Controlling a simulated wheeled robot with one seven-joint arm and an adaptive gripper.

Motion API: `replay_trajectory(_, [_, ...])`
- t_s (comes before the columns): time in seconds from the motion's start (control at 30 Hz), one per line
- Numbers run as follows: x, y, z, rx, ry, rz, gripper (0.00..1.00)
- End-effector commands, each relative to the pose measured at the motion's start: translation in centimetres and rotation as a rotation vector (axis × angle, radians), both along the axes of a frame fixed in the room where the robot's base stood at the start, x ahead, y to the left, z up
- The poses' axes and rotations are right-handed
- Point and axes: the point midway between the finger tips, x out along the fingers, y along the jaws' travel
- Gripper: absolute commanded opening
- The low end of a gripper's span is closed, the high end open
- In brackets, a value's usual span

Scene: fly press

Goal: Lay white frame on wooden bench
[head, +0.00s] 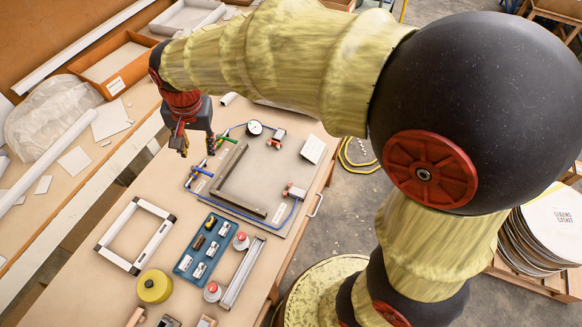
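A white rectangular frame (116,224) with dark corners lies flat on the wooden bench (88,290), near its left edge in the head view. My gripper (196,147) hangs over the bench, up and to the right of the frame and apart from it. Its two dark fingers are spread with a gap between them, and nothing shows in the gap. The fingertips are small in this view. No part of the frame appears hidden.
A grey plate fixture (238,211) with hoses, a gauge (254,128) and clamps is right of my gripper. A blue tray (185,262), a yellow round container (154,286) and a metal rail (243,272) lie near the frame. A cluttered side table (75,165) stands left.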

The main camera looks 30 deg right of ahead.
Motion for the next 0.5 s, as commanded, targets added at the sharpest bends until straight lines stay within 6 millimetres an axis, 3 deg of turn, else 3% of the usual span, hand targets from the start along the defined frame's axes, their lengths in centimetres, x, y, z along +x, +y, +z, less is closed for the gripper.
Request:
replay_trajectory(0.03, [-1.2,-2.1,1.5,-0.004,-0.026,0.019,0.37])
replay_trajectory(0.2, [-5.8,-7.8,4.7,-0.040,-0.100,0.119,0.37])
replay_trajectory(0.5, [-15.2,-15.5,6.7,-0.146,-0.219,0.285,0.37])
